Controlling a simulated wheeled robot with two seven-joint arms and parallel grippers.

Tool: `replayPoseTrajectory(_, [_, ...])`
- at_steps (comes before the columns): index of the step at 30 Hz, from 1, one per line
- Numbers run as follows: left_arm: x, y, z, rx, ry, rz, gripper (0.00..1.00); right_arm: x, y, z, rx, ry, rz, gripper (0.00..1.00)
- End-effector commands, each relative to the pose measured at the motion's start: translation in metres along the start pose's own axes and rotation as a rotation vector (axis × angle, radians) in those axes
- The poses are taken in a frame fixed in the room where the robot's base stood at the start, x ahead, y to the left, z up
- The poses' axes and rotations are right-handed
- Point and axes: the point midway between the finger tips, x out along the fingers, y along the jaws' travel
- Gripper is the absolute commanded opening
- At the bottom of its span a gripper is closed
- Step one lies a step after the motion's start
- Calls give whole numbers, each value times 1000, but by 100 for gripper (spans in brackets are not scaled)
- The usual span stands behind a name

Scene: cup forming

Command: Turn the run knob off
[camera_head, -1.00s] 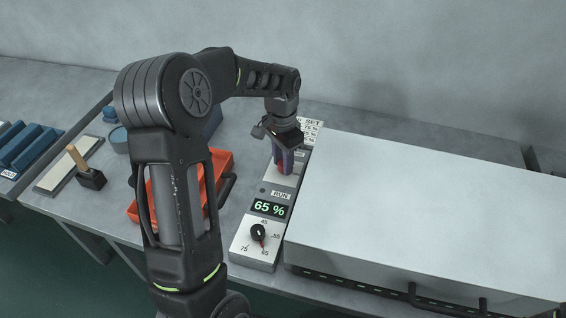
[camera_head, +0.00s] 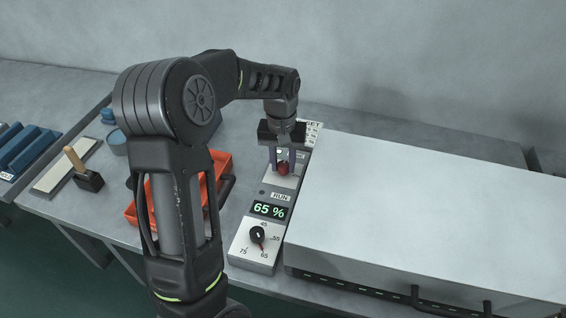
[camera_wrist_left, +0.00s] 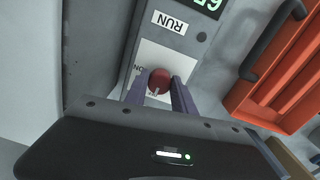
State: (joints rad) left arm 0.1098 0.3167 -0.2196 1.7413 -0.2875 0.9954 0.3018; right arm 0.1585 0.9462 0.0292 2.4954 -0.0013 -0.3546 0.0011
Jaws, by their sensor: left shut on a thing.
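The run knob (camera_head: 283,168) is red and round, on the grey control panel above the RUN label (camera_head: 281,197). My left gripper (camera_head: 282,160) points down over it, shut on the knob. In the left wrist view the red knob (camera_wrist_left: 160,80) sits between the two purple-grey fingers (camera_wrist_left: 160,92), over a white plate whose lettering is partly hidden. My right gripper is not in view.
A large pale box (camera_head: 430,215) stands close to the panel's right side. An orange tray (camera_head: 225,165) lies left of the panel, partly behind my left arm. A wooden-handled tool in a black block (camera_head: 88,178) and blue blocks (camera_head: 25,145) are further left.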

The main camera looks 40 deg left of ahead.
Motion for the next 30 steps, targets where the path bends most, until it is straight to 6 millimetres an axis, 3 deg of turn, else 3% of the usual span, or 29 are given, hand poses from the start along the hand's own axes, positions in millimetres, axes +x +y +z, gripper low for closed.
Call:
replayPoseTrajectory(16, [-1, 0, -1, -37, 3, 1, 0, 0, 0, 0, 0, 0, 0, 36])
replayPoseTrajectory(17, [-1, 0, -1, -36, 3, 1, 32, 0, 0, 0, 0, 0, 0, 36])
replayPoseTrajectory(24, [0, 0, 0, -35, 2, 1, 52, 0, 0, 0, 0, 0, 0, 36])
replayPoseTrajectory(30, [0, 0, 0, -35, 2, 0, 52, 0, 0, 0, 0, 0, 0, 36])
